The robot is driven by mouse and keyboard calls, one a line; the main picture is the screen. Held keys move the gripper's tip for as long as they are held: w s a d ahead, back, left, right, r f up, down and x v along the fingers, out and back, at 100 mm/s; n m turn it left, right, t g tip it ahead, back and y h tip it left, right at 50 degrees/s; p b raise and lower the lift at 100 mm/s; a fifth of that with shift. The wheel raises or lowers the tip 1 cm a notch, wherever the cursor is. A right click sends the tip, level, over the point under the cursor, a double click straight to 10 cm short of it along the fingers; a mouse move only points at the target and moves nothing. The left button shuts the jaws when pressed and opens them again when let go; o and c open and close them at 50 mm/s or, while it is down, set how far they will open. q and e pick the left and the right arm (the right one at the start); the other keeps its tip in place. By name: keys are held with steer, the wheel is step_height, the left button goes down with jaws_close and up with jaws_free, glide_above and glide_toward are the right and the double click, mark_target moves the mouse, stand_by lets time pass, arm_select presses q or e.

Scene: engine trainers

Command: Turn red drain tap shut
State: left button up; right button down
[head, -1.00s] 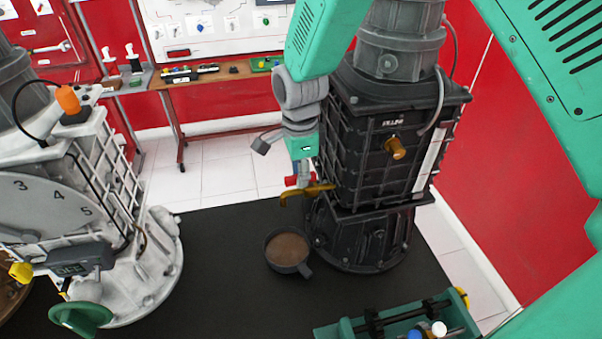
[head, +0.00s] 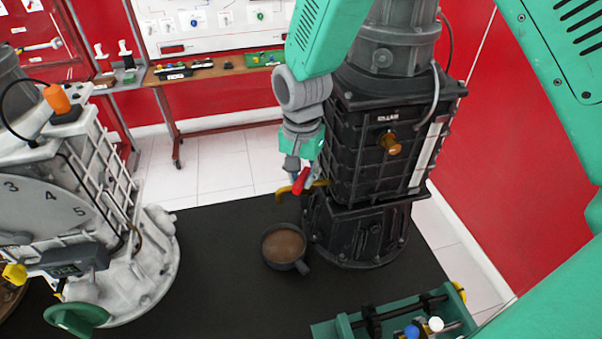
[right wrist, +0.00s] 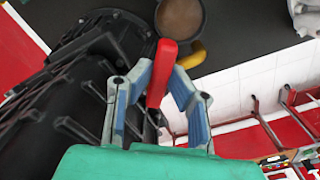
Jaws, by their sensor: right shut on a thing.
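The red drain tap handle (head: 300,181) is on the lower left side of the black engine (head: 372,165), with a yellow-brown spout (head: 284,190) beside it. The handle now slants in the head view. My right gripper (head: 298,168) comes down from above and is shut on the red handle. In the right wrist view the red handle (right wrist: 161,76) stands between the blue-padded fingers of the gripper (right wrist: 161,85), and the yellow spout (right wrist: 193,55) shows just past it. The fingers partly hide the tap's base. My left gripper is not in view.
A dark pan of brown liquid (head: 284,243) stands on the black mat (head: 222,280) below the spout. A white engine (head: 140,255) stands at left. A green fixture (head: 345,328) is at front right. A wooden bench (head: 215,72) stands at the back.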

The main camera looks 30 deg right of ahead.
steer(key=n, duration=0.4)
steer(key=shift+s+d, duration=0.15)
steer(key=shift+s, duration=0.25)
steer(key=shift+s+d+n, duration=0.15)
steer(key=shift+d+n, duration=0.05)
steer(key=shift+n, duration=0.6)
steer(key=shift+s+d+n, duration=0.1)
steer(key=shift+d+n, duration=0.05)
steer(key=shift+n, duration=0.65)
steer(key=shift+s+f, duration=0.1)
steer(key=c, duration=1.5)
jaws_free()
steer(key=shift+c, duration=0.2)
step_height(320, 180, up, 12)
steer(key=shift+r, duration=0.2)
